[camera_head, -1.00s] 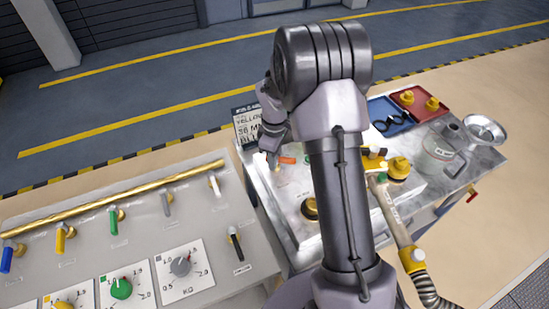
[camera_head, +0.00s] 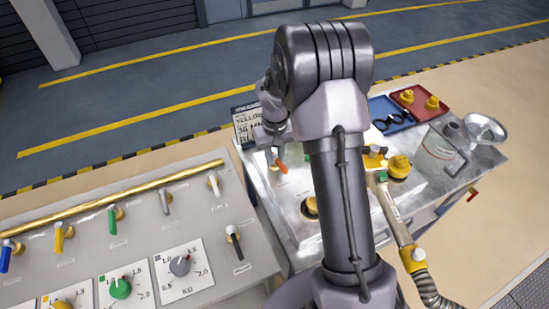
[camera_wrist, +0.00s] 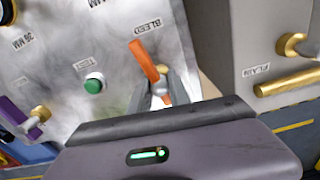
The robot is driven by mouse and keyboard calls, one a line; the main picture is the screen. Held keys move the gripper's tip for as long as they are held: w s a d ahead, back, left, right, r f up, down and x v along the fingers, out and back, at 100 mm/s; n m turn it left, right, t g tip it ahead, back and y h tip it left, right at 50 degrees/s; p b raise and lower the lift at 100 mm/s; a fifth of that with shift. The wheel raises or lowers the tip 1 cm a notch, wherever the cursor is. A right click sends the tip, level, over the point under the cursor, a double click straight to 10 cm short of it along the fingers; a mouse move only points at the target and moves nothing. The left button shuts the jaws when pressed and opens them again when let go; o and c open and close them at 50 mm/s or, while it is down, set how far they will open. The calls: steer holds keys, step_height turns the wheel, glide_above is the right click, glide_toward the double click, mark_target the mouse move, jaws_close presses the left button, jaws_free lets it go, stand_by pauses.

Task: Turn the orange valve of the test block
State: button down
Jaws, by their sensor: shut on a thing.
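The orange valve (camera_wrist: 146,60) has a long bar handle and stands on the pale test block (camera_wrist: 180,35), beside a label reading BLEED in the wrist view. My gripper (camera_wrist: 161,90) is shut on the handle near its lower end, and most of the handle sticks out past the fingers. In the head view the orange handle (camera_head: 281,167) shows just below my gripper (camera_head: 272,153), slanting down to the right. The valve's base is partly hidden by the fingers.
A green button (camera_wrist: 94,83) and a purple-handled valve (camera_wrist: 20,116) are on the same block. A grey panel with several coloured levers (camera_head: 140,225) stands to the left. A hose with a yellow nozzle (camera_head: 376,162), a jug (camera_head: 440,148) and trays (camera_head: 418,100) lie to the right.

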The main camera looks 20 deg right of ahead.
mark_target(275, 155)
steer(key=shift+m, duration=0.5)
stand_by(0.3)
steer(key=c, duration=1.2)
jaws_free()
step_height(275, 155, up, 18)
steer(key=p, duration=0.5)
steer(key=shift+f, duration=0.25)
